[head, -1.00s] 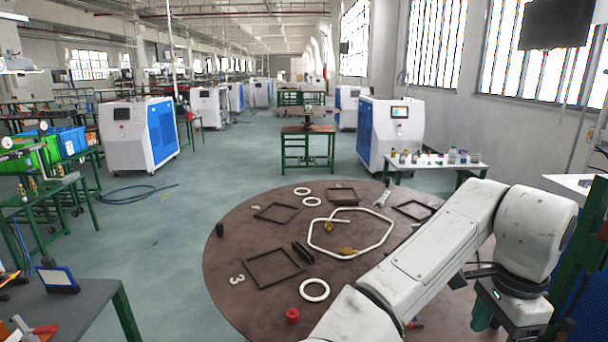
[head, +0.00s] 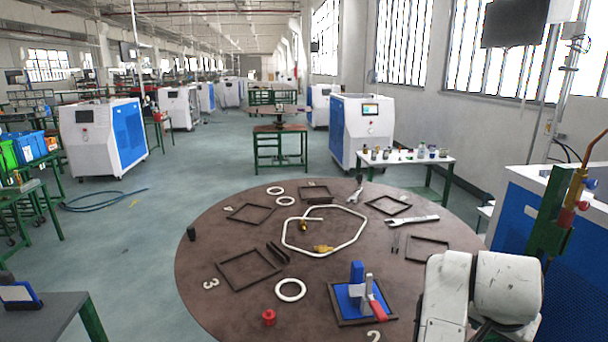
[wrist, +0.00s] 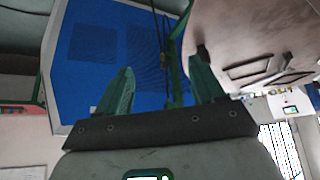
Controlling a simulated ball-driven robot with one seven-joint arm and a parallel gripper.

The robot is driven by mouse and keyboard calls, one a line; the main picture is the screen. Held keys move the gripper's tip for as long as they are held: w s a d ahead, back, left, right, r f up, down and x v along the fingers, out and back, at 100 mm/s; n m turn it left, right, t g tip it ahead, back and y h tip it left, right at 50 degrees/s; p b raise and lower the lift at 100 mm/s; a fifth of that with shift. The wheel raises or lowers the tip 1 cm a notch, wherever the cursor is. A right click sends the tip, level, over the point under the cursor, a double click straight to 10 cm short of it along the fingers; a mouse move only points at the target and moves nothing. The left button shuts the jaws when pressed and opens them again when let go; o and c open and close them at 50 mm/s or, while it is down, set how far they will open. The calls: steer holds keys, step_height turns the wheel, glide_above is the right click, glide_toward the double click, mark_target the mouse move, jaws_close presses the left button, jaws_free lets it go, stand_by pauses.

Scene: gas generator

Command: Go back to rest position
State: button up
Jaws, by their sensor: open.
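My gripper (wrist: 160,95) shows in the wrist view with its two green fingers spread apart and nothing between them. A blue panel of a machine (wrist: 105,50) lies beyond the fingers, and the round table (wrist: 225,30) shows at the upper right. In the head view my white arm is folded at the lower right, beside the round brown table (head: 225,215). My gripper is hidden from the head view.
The table holds a blue block fixture with a red-handled clamp (head: 362,298), a red knob (head: 269,317), a white hexagonal tube (head: 352,243), wrenches (head: 412,222) and dark frames. A blue-and-white machine (head: 520,215) stands close behind my arm.

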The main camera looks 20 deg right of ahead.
steer(key=s+a+f+n+y, duration=0.3)
steer(key=s+a+f+n, duration=0.4)
steer(key=a+f, duration=0.3)
steer(key=s+a+f+n+y, duration=0.3)
steer(key=s+a+f+n, duration=0.4)
steer(key=s+a+f, duration=0.2)
step_height(320, 180, down, 4)
steer(key=shift+a+f+g, duration=0.1)
steer(key=shift+a+g, duration=0.2)
steer(key=shift+a, duration=0.7)
